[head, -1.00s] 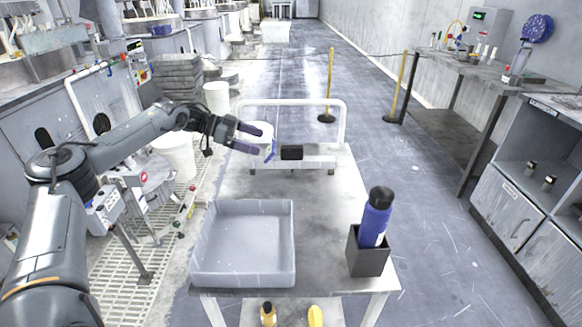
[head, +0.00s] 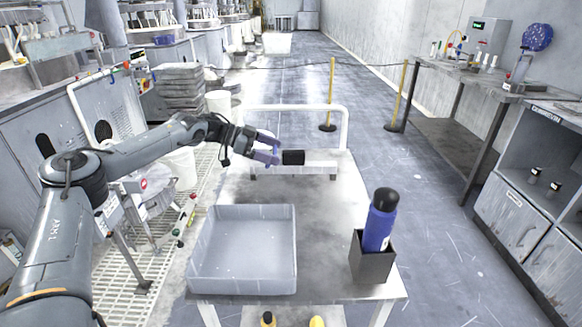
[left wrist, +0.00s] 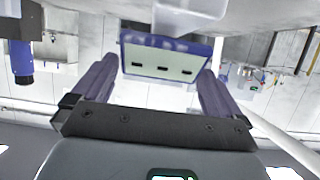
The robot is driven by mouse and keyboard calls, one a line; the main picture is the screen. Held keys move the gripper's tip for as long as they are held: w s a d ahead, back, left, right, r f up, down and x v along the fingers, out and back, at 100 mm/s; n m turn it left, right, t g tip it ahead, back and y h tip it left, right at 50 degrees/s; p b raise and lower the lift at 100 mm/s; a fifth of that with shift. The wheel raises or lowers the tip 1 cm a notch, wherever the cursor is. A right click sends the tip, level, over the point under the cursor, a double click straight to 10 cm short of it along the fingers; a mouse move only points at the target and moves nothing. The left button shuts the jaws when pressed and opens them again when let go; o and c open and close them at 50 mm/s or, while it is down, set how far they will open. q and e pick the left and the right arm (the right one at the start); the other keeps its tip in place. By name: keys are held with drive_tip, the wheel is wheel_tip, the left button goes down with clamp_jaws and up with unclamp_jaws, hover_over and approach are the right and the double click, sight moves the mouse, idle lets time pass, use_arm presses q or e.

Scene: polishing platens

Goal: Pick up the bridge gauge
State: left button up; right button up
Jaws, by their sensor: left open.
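The bridge gauge (head: 319,160) is a pale bar on short feet with a black block near its middle, at the far end of the cart top. My left gripper (head: 278,149) reaches in from the left and is open, its purple fingers by the black block and hiding the bar's left part. In the left wrist view the two fingers (left wrist: 157,68) are spread apart. My right gripper is not in view.
The grey cart top (head: 325,215) carries an empty translucent bin (head: 243,285) at front left and a blue bottle (head: 379,225) in a dark holder (head: 371,265) at front right. A white rail (head: 300,107) rises behind the gauge. The cart's middle is clear.

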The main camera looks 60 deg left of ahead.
sight(286, 155)
use_arm(q)
drive_tip(key=b+x, duration=0.3)
drive_tip(key=shift+f, duration=0.35)
drive_tip(key=shift+w+d+b, duration=0.5)
drive_tip(key=shift+w+d, duration=0.05)
drive_tip(key=shift+w, duration=0.25)
drive_tip(key=shift+r, duration=0.1)
drive_tip(key=c, duration=1.2)
